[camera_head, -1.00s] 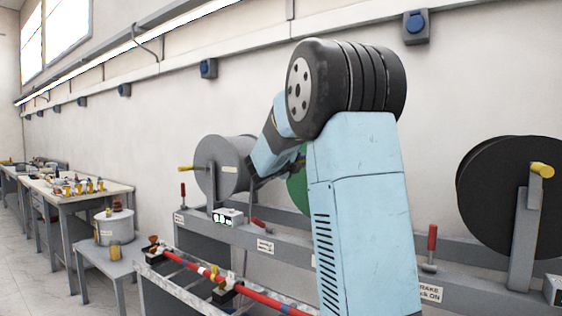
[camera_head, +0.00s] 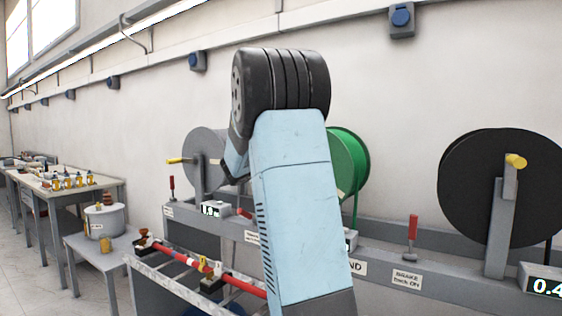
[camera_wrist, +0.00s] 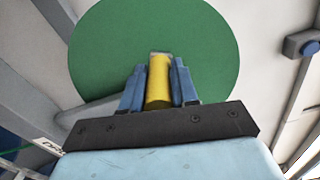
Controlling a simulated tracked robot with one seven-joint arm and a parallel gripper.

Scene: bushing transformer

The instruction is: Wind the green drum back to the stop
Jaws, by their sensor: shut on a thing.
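The green drum (camera_head: 346,170) stands on the bench against the wall, partly hidden behind my arm in the head view. In the wrist view the green drum's round face (camera_wrist: 200,35) fills the upper middle. Its yellow crank handle (camera_wrist: 158,82) sits between the two blue fingers of my gripper (camera_wrist: 159,85), which is shut on it. My gripper is hidden behind my arm in the head view. The drum's stop cannot be made out.
A grey drum (camera_head: 205,150) stands to the left and a black drum (camera_head: 490,195) to the right on the same bench. Red brake levers (camera_head: 412,228) stick up along the bench front. A ladder-like rack (camera_head: 205,285) with a red rod (camera_head: 235,283) lies in front.

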